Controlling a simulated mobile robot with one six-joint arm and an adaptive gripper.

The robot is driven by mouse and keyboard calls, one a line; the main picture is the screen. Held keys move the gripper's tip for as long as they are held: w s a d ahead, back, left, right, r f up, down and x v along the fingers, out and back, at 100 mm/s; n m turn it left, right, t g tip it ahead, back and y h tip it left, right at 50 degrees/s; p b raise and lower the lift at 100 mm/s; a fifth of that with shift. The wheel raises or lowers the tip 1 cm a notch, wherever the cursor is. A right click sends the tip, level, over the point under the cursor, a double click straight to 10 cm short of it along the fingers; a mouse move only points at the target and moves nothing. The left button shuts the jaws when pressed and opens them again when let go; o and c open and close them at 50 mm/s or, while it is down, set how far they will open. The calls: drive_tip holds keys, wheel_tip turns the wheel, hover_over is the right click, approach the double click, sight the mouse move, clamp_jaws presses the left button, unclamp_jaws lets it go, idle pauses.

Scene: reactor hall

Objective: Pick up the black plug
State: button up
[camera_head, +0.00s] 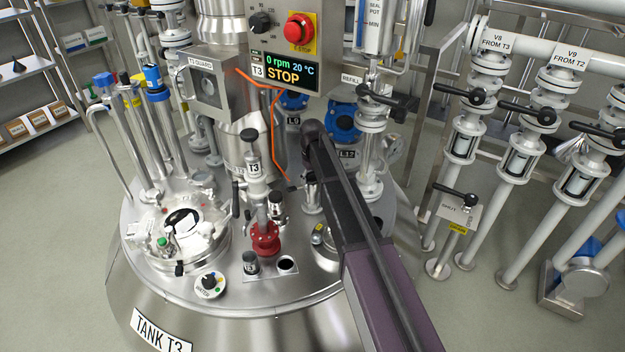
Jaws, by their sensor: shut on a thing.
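My arm (328,185) reaches in from the bottom right over the tank lid, and its rounded black end (312,131) is in front of the blue fittings. My gripper is hidden beyond that end, so its jaws and anything in them do not show. A small dark-topped plug (251,262) stands upright in a light plate at the front of the lid, beside an open dark hole (287,264). An orange cable (273,125) hangs to the lid and has a small black end (292,187) near my arm. I cannot tell which is the black plug.
A red-flanged valve (265,238), a round hatch (180,225) and a knob (210,284) crowd the lid of Tank T3. A control box (284,70) reads STOP. White pipes with black-handled valves (478,95) stand at the right. Floor shows at the left.

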sight(312, 172)
drive_tip(key=shift+r, duration=0.1)
wheel_tip(312, 172, up, 3)
drive_tip(key=p, duration=0.3)
drive_tip(key=shift+r+p, duration=0.2)
drive_tip(key=shift+p, duration=0.1)
drive_tip(key=s+r+p, duration=0.1)
drive_tip(key=s, duration=1.5)
drive_tip(key=shift+d+r, duration=0.2)
drive_tip(key=w+d+f+b, duration=0.2)
drive_tip(key=d, duration=0.5)
drive_tip(key=w+d+f+b, duration=0.2)
drive_tip(key=d, duration=0.5)
drive_tip(key=w+d+f+b, duration=0.2)
drive_tip(key=w+d, duration=0.1)
drive_tip(key=d, duration=0.4)
drive_tip(key=shift+f, duration=0.35)
drive_tip(key=shift+f+b, duration=0.2)
drive_tip(key=shift+b, duration=0.15)
drive_tip(key=shift+f+b, duration=3.8)
